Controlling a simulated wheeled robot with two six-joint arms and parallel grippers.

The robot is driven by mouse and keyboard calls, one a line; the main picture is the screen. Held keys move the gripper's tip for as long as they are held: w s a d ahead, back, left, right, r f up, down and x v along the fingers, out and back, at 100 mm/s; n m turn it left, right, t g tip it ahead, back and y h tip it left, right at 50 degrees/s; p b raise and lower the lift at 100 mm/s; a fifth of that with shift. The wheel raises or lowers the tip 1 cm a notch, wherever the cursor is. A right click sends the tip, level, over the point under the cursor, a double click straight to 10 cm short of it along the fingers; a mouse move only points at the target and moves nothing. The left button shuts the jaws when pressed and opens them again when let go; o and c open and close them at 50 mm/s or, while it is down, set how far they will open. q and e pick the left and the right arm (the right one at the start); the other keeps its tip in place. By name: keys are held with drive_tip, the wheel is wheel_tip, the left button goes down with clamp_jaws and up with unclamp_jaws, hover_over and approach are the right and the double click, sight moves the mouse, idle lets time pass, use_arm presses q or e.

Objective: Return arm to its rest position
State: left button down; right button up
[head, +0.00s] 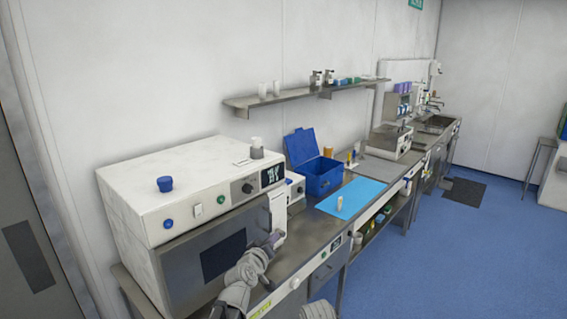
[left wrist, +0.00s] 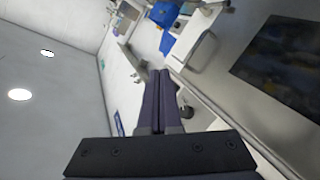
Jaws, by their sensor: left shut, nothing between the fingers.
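My left arm reaches up from the bottom of the head view, in front of the large white oven-like machine (head: 185,195). Its gripper (head: 275,239) is close to the machine's right front edge, near the light upright handle part. In the left wrist view the two dark fingers of the left gripper (left wrist: 160,78) lie together, shut, with nothing between them. A pale handle (left wrist: 193,52) and the machine's dark window (left wrist: 282,62) show beyond the fingers to the right. I cannot tell whether the fingers touch the machine. My right gripper is not in view.
An open blue box (head: 322,178) and a light blue mat (head: 352,197) with a small pale object (head: 339,203) lie on the steel bench to the right. A shelf (head: 300,95) hangs above.

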use_arm(q)
drive_tip(key=s+d+f+m+g+h+b, duration=0.1)
drive_tip(key=s+d+f+m+g+h, duration=0.1)
drive_tip(key=s+d+f+m+g, duration=0.45)
drive_tip(key=s+d+f+m+g+y+b, duration=0.1)
drive_tip(key=s+f+g+y+b, duration=0.3)
drive_tip(key=s+f, duration=0.95)
drive_tip(key=s+a+f+g+y, duration=0.1)
drive_tip(key=s+a+g, duration=0.1)
drive_tip(key=s, duration=0.3)
drive_tip(key=s+a+f+m+g+y, duration=0.1)
drive_tip(key=s+a+g+y, duration=0.1)
drive_tip(key=s, duration=0.4)
drive_tip(key=shift+a+f+g, duration=0.35)
drive_tip(key=shift+a+g, duration=0.2)
drive_tip(key=shift+g, duration=0.1)
